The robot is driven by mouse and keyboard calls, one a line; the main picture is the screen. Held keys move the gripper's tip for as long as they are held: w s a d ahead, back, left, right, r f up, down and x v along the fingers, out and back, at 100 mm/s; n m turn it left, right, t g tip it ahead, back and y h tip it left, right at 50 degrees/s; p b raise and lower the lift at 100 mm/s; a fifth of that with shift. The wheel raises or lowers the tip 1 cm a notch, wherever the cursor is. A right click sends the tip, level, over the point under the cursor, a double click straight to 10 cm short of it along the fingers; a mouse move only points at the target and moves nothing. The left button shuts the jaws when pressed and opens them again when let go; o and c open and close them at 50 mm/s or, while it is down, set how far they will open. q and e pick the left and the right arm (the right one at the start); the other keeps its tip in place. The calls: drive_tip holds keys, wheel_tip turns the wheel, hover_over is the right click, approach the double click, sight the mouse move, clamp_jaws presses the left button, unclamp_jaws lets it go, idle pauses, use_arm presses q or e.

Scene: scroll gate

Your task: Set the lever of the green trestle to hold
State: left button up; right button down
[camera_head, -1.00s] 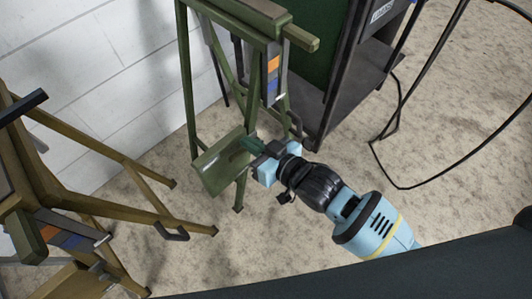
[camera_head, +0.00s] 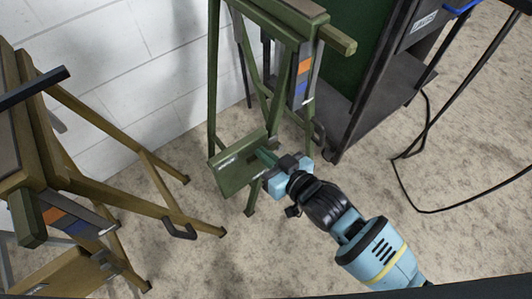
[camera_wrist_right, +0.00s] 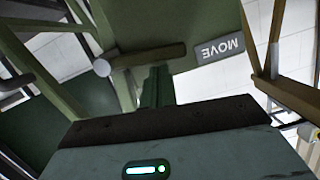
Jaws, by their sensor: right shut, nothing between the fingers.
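The green trestle (camera_head: 278,18) stands near the wall in the head view. Its low green plate (camera_head: 228,178) is tilted and bears a small label. In the right wrist view the plate (camera_wrist_right: 190,20) shows a grey label reading MOVE (camera_wrist_right: 218,48). A short dark-green bar (camera_wrist_right: 150,56) with a pale round end crosses in front of the plate; I cannot tell if it is the lever. My right gripper (camera_head: 264,157) is shut and empty, its fingertips at the plate's right side. Its fingers (camera_wrist_right: 157,82) point to the bar; contact is unclear. My left gripper is out of view.
A yellowish-brown trestle (camera_head: 90,205) stands at the left. A dark cabinet frame (camera_head: 375,110) stands right of the green trestle. A black cable (camera_head: 398,180) lies on the floor at right. Clear speckled floor lies between the trestles' feet.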

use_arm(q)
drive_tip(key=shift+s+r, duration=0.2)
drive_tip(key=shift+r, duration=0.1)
use_arm(e)
drive_tip(key=shift+a+f+n, duration=0.1)
drive_tip(key=shift+f+n, duration=0.15)
drive_tip(key=shift+n, duration=0.05)
